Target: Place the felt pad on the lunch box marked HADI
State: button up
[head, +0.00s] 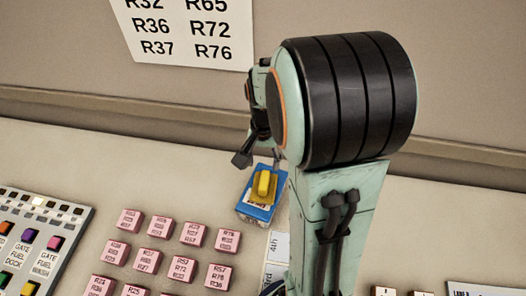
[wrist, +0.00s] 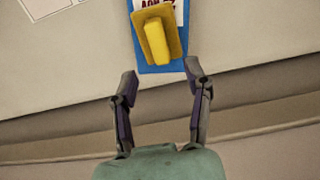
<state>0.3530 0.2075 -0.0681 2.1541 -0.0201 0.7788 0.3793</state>
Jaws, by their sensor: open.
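The felt pad appears to be the yellow square piece with a raised yellow grip (head: 264,184); it also shows in the wrist view (wrist: 157,40). It lies on a blue box (head: 255,213), which also shows in the wrist view (wrist: 142,58). The box's white label is partly covered by the pad, and I cannot read a full name on it. My gripper (wrist: 160,70) is open and empty, its fingertips apart at the near end of the box in the wrist view. In the head view my arm hides part of the gripper. No box clearly marked HADI is visible.
Several pink lettered blocks (head: 154,258) stand left of my arm. A grey button panel (head: 50,215) is at the far left. A white strip (head: 278,247) lies near the blue box. The wall with a printed sheet (head: 188,35) rises behind the desk.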

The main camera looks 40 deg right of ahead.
jog(key=s+a+r+n, duration=0.3)
jog(key=s+a+n, duration=0.2)
jog(key=s+a, duration=0.2)
jog(key=s+a+r+n, duration=0.4)
jog(key=s+a+n, duration=0.1)
jog(key=s, duration=0.3)
jog(key=shift+a+y, duration=0.4)
jog(key=shift+a, duration=0.45)
